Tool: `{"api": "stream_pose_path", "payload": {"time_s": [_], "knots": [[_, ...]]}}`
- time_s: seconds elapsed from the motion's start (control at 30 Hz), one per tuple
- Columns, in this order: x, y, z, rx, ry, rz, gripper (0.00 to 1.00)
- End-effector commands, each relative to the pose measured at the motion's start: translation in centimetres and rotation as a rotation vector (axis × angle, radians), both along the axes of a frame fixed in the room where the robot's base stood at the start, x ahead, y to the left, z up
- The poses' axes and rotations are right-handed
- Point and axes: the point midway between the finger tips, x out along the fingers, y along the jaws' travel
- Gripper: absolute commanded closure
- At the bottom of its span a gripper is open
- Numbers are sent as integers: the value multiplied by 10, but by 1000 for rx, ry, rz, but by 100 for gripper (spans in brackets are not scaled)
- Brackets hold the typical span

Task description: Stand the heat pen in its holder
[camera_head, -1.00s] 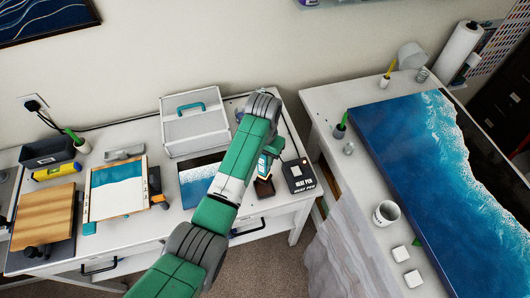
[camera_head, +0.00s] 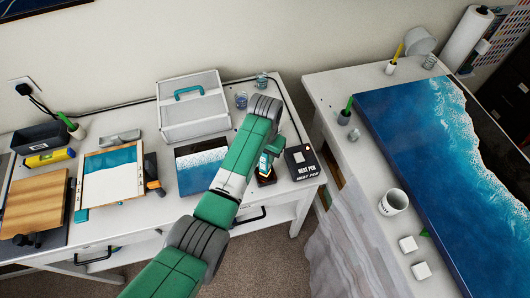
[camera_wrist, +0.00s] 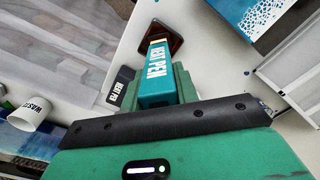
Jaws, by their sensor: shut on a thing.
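My gripper (camera_head: 272,150) is over the right end of the left desk, shut on the teal heat pen (camera_head: 265,166). In the wrist view the heat pen (camera_wrist: 155,75) lies between the green fingers (camera_wrist: 157,85), its white lettering showing. The pen's far end overlaps the brown square holder (camera_wrist: 165,38). The holder (camera_head: 266,181) also shows just below the pen in the head view. I cannot tell whether the pen's tip is inside the holder or just above it. The pen looks close to upright in the head view.
A black box lettered HEAT PEN (camera_head: 302,166) stands right beside the holder. A blue-and-white resin panel (camera_head: 195,175) lies to its left, with a white case (camera_head: 193,110) behind. A gap separates this desk from the right table (camera_head: 330,95).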

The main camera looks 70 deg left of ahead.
Motion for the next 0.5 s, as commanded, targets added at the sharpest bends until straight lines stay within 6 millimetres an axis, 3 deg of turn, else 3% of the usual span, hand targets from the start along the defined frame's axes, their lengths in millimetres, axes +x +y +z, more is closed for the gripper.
{"api": "stream_pose_path", "payload": {"time_s": [0.27,0.3,0.4,0.5], "knots": [[0,0,-1,1,-1,0,93],[0,0,-1,1,-1,0,68],[0,0,-1,1,-1,0,49],[0,0,-1,1,-1,0,45]]}}
